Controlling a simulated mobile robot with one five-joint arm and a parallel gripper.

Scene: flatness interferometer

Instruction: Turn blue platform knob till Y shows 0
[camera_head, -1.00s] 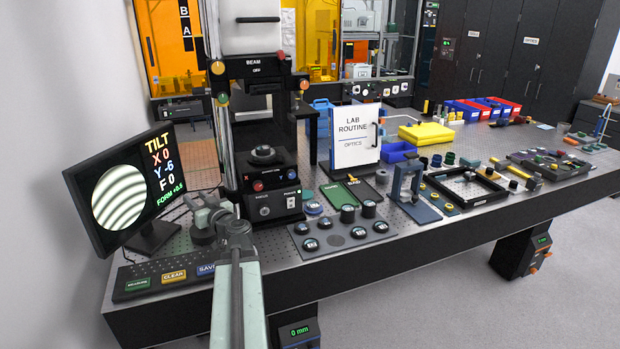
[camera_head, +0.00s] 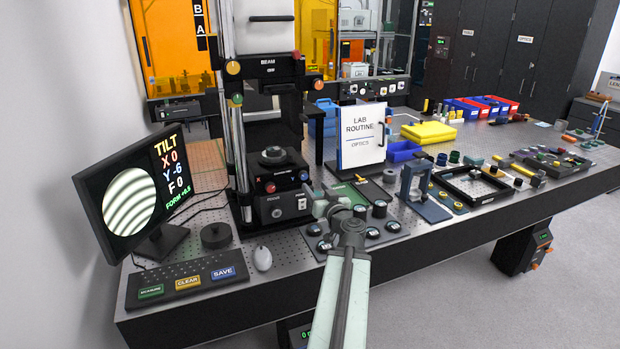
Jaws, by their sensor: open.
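The interferometer (camera_head: 262,212) stands left of centre, with a small round part on its platform. The blue platform knob (camera_head: 303,175) is on the right of the platform front, and a red knob (camera_head: 269,187) is on the left. The monitor (camera_head: 128,198) reads X 0, Y -6, F 0 beside curved fringes. My gripper (camera_head: 322,200) is open and appears empty. In the picture it is just right of and below the blue knob, apart from it, over the tray of round optics. Its exact distance to the knob is hard to judge.
A LAB ROUTINE sign (camera_head: 361,136) stands behind my gripper. A small blue-grey stand (camera_head: 414,186) is to its right.

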